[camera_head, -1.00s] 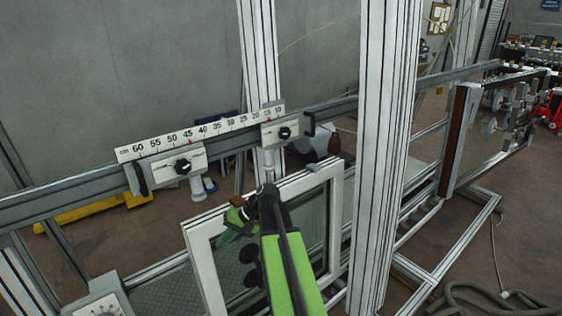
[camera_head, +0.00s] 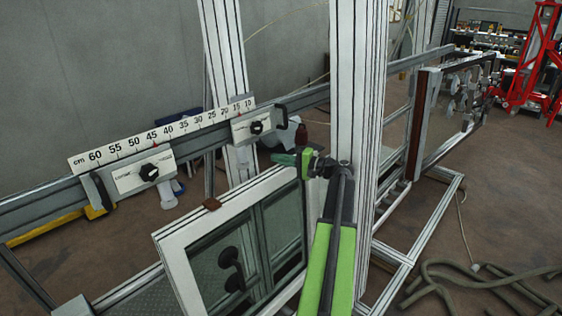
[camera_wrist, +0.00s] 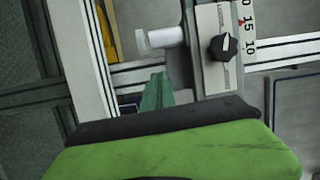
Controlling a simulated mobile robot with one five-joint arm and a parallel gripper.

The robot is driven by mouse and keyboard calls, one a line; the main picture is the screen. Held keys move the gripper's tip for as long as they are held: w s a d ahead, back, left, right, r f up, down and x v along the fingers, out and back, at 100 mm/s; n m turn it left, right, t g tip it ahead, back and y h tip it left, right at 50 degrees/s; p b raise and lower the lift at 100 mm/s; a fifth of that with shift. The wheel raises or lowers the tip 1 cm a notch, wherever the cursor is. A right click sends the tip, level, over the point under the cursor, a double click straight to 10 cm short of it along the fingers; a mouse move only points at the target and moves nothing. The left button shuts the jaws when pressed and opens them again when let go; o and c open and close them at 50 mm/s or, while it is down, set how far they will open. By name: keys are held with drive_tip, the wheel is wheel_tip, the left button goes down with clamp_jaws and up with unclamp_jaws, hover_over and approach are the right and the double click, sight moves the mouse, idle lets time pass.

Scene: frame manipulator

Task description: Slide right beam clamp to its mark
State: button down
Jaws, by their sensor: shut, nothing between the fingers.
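The right beam clamp (camera_head: 254,125) is a grey block with a black knob and a dark handle on its right, on the beam near the 10–15 end of the scale (camera_head: 160,138). In the wrist view the clamp (camera_wrist: 208,50) stands upright with a white cylinder pointing left; a small red mark shows beside the 15. My gripper (camera_head: 288,160), with green fingers, is shut and empty, just below and to the right of the clamp, apparently apart from it. Its fingers (camera_wrist: 157,92) point up left of the clamp in the wrist view.
The left clamp (camera_head: 143,174) sits on the beam near 45–60. A white-framed window (camera_head: 178,235) stands below the beam. A thick upright post (camera_head: 357,120) stands close to my arm on the right. Another post (camera_head: 225,60) rises behind the beam.

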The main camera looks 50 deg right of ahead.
drive_tip(key=w+a, duration=0.4)
drive_tip(key=w, duration=0.3)
drive_tip(key=shift+a+f, duration=0.25)
